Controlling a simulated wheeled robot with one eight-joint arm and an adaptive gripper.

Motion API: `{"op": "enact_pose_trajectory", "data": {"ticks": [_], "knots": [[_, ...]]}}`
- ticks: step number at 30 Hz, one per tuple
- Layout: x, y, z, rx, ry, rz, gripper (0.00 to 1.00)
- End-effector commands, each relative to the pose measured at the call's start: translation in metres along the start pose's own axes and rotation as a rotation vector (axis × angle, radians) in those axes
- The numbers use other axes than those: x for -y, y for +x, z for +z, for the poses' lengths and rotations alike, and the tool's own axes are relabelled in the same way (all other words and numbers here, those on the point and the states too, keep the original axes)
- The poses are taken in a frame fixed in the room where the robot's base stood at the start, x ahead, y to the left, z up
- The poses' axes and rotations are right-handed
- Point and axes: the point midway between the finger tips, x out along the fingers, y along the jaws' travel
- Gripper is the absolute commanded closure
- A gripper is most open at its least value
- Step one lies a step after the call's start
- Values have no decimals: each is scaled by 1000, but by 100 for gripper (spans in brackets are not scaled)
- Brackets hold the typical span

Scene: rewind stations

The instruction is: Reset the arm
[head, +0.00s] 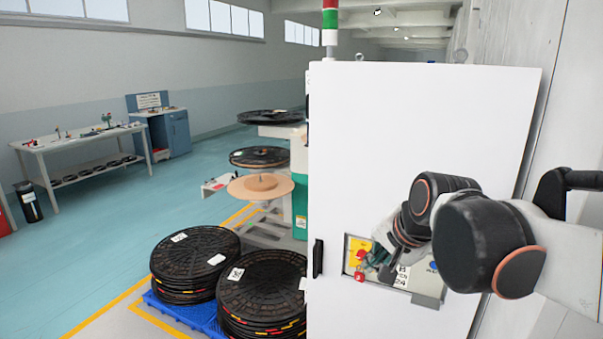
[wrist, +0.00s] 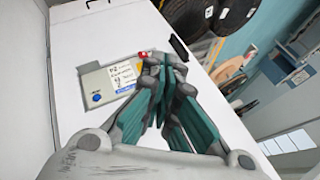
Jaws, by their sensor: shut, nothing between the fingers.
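My arm (head: 470,235) reaches in from the right in the head view, in front of a tall white cabinet (head: 420,130). My gripper (head: 374,262) is shut and empty, in front of the control panel (head: 354,252) on the cabinet door. In the wrist view the gripper's green-padded fingers (wrist: 172,75) come together near a red button (wrist: 144,54) at the edge of the panel (wrist: 96,90). I cannot tell whether the fingertips touch anything. The arm and gripper hide part of the panel in the head view.
A black handle (head: 318,258) is on the cabinet's left edge. Stacked black reels (head: 195,255) stand on a blue pallet (head: 207,326) at lower left. A rewind stand with reels (head: 260,157) is behind. A workbench (head: 85,138) stands far left. The teal floor (head: 110,230) there is open.

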Motion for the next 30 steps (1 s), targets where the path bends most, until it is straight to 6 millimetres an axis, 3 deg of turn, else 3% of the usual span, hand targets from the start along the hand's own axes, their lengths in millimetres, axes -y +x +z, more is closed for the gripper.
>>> {"op": "enact_pose_trajectory", "data": {"ticks": [6,15,21,30], "knots": [[-70,-31,41,-38,-329,52,100],[-148,-45,88,-61,-708,126,100],[-166,-46,98,-63,-803,146,100],[-166,-46,98,-63,-805,146,100]]}}
